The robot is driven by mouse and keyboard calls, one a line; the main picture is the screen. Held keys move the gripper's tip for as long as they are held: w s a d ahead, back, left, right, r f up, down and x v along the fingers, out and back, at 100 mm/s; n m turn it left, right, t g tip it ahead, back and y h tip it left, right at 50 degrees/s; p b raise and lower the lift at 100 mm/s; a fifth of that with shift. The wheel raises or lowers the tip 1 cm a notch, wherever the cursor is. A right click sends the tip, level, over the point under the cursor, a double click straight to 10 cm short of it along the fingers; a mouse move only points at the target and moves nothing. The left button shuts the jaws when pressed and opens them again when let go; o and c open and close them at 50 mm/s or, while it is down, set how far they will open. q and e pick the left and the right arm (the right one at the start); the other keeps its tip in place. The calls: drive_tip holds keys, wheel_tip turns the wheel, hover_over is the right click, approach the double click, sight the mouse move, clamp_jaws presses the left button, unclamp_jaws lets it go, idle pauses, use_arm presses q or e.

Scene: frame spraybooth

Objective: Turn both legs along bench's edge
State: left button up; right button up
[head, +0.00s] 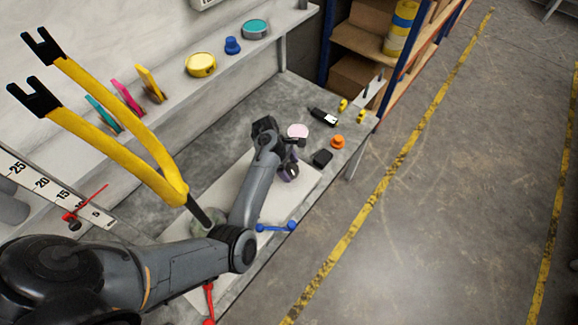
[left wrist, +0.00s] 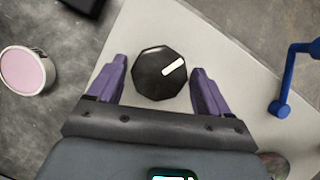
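The legs that the task names are not clearly labelled; a blue two-ended lever (head: 276,227) lies by the bench's front edge and shows at the right of the left wrist view (left wrist: 283,100). A red lever (head: 209,303) shows nearer, partly hidden by my arm. The grey bench (head: 238,128) carries a pale board (left wrist: 140,22). My left gripper (head: 291,171) is above the board. In the left wrist view its purple fingers (left wrist: 156,88) are apart, with a black octagonal knob (left wrist: 160,73) with a white mark between them and gaps at both sides. My right gripper is out of view.
A yellow fork (head: 125,135) with black ends rises at left. A pink-topped round tin (head: 298,131), black box (head: 322,158) and orange knob (head: 337,142) sit beyond the gripper. A wall shelf (head: 165,104) holds small items. The floor at right is clear.

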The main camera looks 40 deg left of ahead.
use_arm(q)
drive_tip(key=c, duration=0.8)
drive_tip(key=shift+r, duration=0.1)
drive_tip(key=shift+r+m+g+p, duration=0.15)
drive_tip(key=shift+m+g+p, duration=0.15)
drive_tip(key=shift+m+p, duration=0.6)
drive_tip(key=m+g+p, duration=0.1)
drive_tip(key=m+p, duration=0.1)
drive_tip(key=p, duration=0.1)
drive_tip(key=shift+w+m+h, duration=0.1)
drive_tip(key=shift+m+h, duration=0.2)
drive_tip(key=shift+m, duration=0.1)
drive_tip(key=shift+m+g+p, duration=0.5)
drive_tip(key=shift+m+p, duration=0.05)
drive_tip(key=shift+m, duration=0.35)
drive_tip(key=shift+w+m+g, duration=0.1)
drive_tip(key=shift+m+g, duration=0.2)
drive_tip(key=shift+m, duration=0.6)
drive_tip(key=shift+w+f+m+g+y, duration=0.15)
drive_tip(key=shift+m+g+y, duration=0.2)
drive_tip(key=shift+m, duration=0.8)
drive_tip(key=shift+s+f+m+g+y, duration=0.1)
drive_tip(key=shift+m+g+y, duration=0.2)
drive_tip(key=shift+m, duration=0.85)
